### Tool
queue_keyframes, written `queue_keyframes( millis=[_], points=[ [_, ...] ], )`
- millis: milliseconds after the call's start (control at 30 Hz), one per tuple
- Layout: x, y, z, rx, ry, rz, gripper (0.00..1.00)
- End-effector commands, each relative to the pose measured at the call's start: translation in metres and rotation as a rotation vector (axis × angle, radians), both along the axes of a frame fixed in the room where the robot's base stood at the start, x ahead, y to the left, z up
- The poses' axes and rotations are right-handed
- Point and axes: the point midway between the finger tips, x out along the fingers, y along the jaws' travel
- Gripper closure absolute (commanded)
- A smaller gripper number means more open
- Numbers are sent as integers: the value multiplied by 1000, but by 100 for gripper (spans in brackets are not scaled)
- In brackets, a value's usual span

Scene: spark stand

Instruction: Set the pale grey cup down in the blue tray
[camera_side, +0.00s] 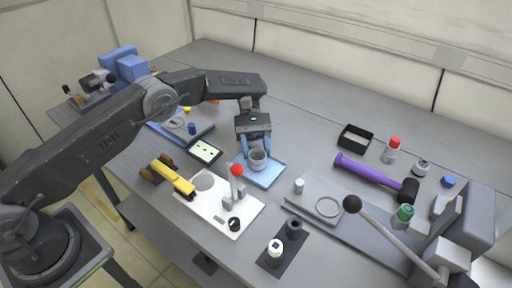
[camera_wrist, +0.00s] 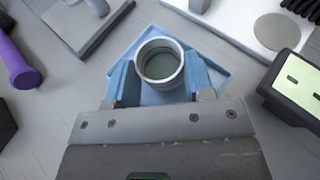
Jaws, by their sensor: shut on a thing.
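The pale grey cup (camera_side: 258,160) is upright between the blue fingers of my gripper (camera_side: 255,146), which is shut on it. The cup is over the blue tray (camera_side: 270,175); I cannot tell whether its base touches the tray floor. In the wrist view the open top of the cup (camera_wrist: 160,62) shows between the two fingers of my gripper (camera_wrist: 160,82). The blue tray (camera_wrist: 215,50) shows around and behind it, and the cup's base is hidden.
A white plate with a red-knobbed lever (camera_side: 237,172) stands close at the tray's lower left. A green-screened device (camera_side: 205,151) lies to its left. A grey board with a ring (camera_side: 329,207) is at right, and a purple hammer (camera_side: 365,172) lies beyond. Bare table lies behind the tray.

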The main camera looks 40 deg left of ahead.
Motion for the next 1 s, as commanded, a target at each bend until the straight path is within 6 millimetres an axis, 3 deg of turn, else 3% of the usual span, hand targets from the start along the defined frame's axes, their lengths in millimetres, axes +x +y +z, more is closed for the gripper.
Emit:
queue_keyframes(
  millis=[800, 833, 1000],
  points=[
    [0, 0, -13, 0, 0, 0, 90],
    [0, 0, -12, 0, 0, 0, 49],
    [0, 0, -12, 0, 0, 0, 33]
  ],
)
